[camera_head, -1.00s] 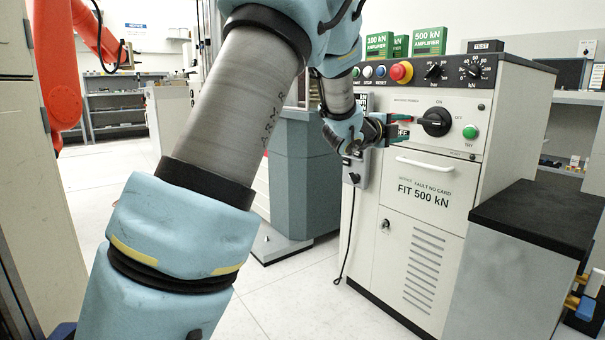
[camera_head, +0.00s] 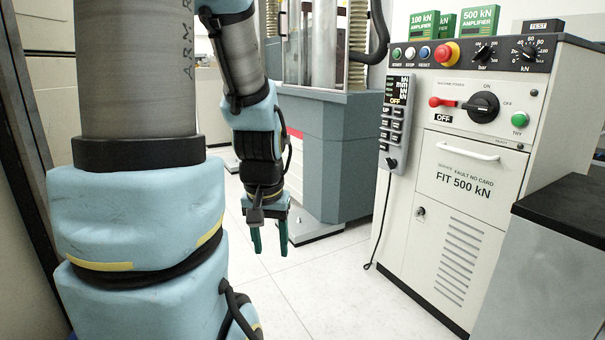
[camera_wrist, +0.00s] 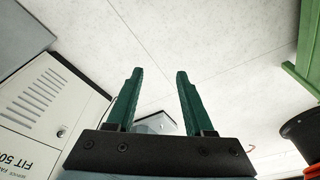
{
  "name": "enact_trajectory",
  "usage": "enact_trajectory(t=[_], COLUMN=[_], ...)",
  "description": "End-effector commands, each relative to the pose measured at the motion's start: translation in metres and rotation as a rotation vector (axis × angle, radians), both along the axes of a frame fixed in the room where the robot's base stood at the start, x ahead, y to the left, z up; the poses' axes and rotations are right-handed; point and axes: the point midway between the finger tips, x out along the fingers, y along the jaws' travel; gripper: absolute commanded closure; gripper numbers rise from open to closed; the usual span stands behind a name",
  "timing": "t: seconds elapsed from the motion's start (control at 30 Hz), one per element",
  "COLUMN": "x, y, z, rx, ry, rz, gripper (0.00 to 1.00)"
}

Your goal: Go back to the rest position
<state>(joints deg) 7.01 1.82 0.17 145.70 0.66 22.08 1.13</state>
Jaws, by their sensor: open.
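My gripper (camera_head: 270,250) hangs pointing down in the head view, over open floor to the left of the control cabinet. Its two green fingers are apart, with nothing between them. In the wrist view my gripper (camera_wrist: 155,85) also shows open and empty above pale floor. It is clear of everything around it.
The white control cabinet (camera_head: 465,215) with a red lever (camera_head: 441,102), a black rotary switch (camera_head: 481,106) and a hand panel (camera_head: 397,115) stands to the right. A grey-blue machine base (camera_head: 345,150) stands behind my gripper. A black-topped bench (camera_head: 570,205) is at the far right. The floor (camera_head: 330,285) is clear.

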Motion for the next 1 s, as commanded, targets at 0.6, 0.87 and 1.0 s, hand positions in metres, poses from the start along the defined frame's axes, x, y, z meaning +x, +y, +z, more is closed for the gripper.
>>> enact_trajectory(t=[0.6,0.87,1.0], x=[-0.015,-0.015,-0.015], y=[0.004,0.003,0.003], z=[0.155,0.236,0.279], rx=[-0.009,-0.009,-0.008], ry=[0.044,0.044,0.043], rz=[0.050,0.050,0.049], gripper=[0.47,0.47,0.47])
